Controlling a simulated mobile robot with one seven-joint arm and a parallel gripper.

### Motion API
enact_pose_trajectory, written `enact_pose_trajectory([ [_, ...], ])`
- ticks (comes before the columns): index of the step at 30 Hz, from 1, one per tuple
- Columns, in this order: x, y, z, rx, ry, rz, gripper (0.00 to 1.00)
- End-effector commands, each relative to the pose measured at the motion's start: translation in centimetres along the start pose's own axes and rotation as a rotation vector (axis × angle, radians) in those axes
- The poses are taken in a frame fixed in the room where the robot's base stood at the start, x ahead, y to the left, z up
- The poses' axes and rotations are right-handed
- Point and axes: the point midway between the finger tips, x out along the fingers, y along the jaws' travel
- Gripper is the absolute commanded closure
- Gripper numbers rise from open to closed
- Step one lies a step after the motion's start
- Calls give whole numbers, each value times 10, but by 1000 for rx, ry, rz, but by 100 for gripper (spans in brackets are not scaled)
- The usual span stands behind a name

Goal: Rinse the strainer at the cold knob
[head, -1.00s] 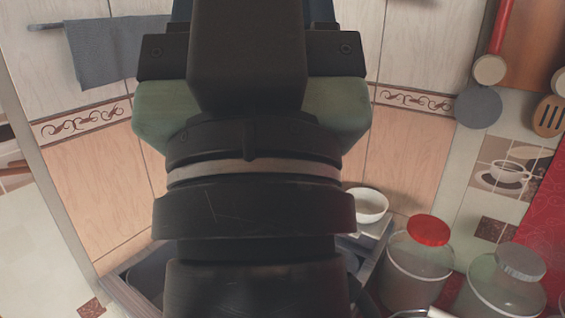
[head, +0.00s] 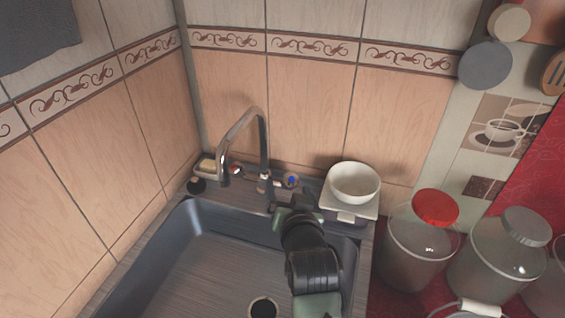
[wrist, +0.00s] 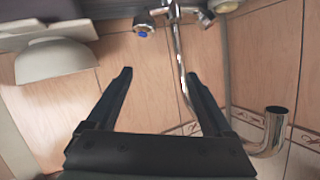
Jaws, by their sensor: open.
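The cold knob (head: 291,180), marked blue, sits at the sink's back edge just right of the tap (head: 262,150). In the wrist view the cold knob (wrist: 143,24) is beyond the fingertips, with the curved spout (wrist: 272,135) at the right. My gripper (head: 284,207) is below and in front of the knob in the head view. Its two fingers are spread and empty in the wrist view (wrist: 158,74), apart from the knob. I cannot make out a strainer in either current view.
A white bowl (head: 354,182) sits on a white stand (head: 347,212) right of the tap. Glass jars (head: 418,255) stand on the red cloth further right. A soap dish (head: 208,168) is left of the tap. The sink basin (head: 215,265) looks empty, with its drain (head: 262,308) in front.

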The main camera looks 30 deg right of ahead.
Motion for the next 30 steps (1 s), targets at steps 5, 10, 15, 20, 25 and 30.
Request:
enact_pose_trajectory([
  [5, 7, 30, 34, 43, -70, 51, 14],
  [10, 23, 31, 36, 42, -71, 51, 14],
  [15, 48, 32, 36, 41, -70, 51, 14],
  [20, 70, 33, 38, 40, -69, 50, 14],
  [25, 93, 34, 40, 40, -69, 50, 14],
  [30, 113, 35, 41, 39, -69, 50, 14],
])
